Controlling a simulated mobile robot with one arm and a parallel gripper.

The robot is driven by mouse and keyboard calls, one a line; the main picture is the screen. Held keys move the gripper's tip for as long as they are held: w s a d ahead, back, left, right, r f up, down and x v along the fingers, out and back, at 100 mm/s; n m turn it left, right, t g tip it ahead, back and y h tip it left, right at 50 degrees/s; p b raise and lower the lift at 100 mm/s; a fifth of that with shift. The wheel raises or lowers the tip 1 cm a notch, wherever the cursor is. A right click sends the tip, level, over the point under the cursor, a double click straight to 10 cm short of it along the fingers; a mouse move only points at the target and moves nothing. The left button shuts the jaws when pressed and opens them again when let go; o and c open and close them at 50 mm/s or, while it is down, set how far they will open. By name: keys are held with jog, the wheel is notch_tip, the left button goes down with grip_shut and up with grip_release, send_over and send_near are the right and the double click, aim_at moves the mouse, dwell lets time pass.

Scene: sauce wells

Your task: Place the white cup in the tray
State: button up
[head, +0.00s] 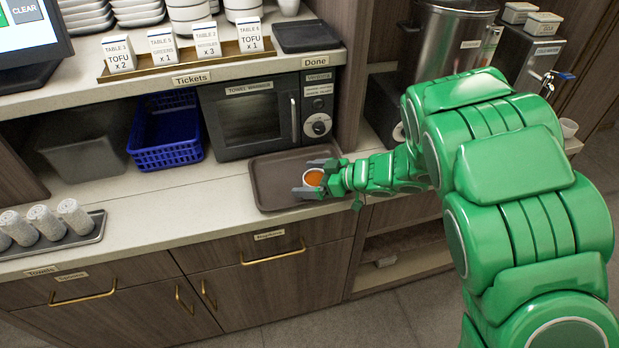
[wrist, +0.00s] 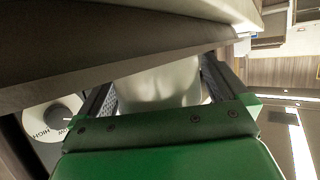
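The white cup (head: 313,178) holds orange sauce and is upright between the two fingers of my gripper (head: 315,177). In the wrist view the cup's pale wall (wrist: 160,85) fills the space between the dark finger pads of my gripper (wrist: 160,92), with both pads against its sides. The brown tray (head: 272,185) lies on the counter, and the cup is over its right part. In the wrist view the tray's rim (wrist: 110,75) hides one end of the cup. I cannot tell whether the cup's base touches the tray.
The towel warmer (head: 250,118) stands just behind the tray; its dial (wrist: 52,118) is close by in the wrist view. A blue basket (head: 168,135) and a tray of rolled towels (head: 70,243) are to the left. The tray's left part is bare.

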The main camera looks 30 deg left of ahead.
jog(key=shift+r, duration=0.1)
jog(key=shift+d+r, duration=0.15)
jog(key=v, duration=1.1)
jog(key=shift+d, duration=0.3)
jog(key=shift+w, duration=0.1)
dwell(2.0)
